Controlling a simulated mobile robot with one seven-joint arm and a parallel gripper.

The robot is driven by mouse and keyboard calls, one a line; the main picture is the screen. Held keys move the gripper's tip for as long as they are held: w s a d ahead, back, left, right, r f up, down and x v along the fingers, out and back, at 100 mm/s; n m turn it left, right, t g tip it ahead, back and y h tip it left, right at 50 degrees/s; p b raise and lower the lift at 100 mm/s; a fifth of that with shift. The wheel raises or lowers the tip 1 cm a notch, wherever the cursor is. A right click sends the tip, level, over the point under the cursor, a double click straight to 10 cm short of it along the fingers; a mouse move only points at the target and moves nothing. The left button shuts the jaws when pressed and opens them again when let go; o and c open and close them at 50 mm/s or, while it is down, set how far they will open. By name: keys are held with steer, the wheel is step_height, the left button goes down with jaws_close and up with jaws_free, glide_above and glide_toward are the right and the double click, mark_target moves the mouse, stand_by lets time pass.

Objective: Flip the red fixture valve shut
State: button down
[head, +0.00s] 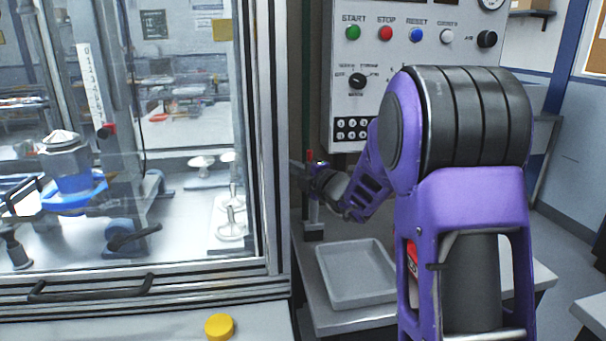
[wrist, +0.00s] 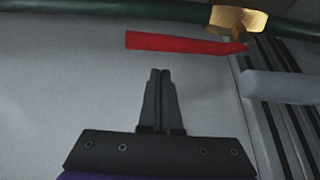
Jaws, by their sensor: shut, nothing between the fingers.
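The red valve lever (wrist: 182,43) lies nearly level across the upper part of the wrist view. Its right end meets a brass valve body (wrist: 238,19) on a dark green pipe (wrist: 140,10). My gripper (wrist: 160,72) is shut and empty, with its fingertips just below the lever in the picture and a visible gap between them. In the head view a small red piece, seemingly the lever (head: 310,155), shows beside my gripper (head: 300,168). My gripper partly hides the valve there.
A grey tray (head: 355,274) sits on the bench below my arm. A glass-fronted enclosure with a black handle (head: 90,289) stands at left, and a control panel (head: 420,40) behind. A grey bar (wrist: 282,87) juts in at right in the wrist view.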

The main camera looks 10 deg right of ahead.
steer(key=d, duration=0.2)
steer(key=s+d, duration=0.1)
steer(key=d, duration=0.1)
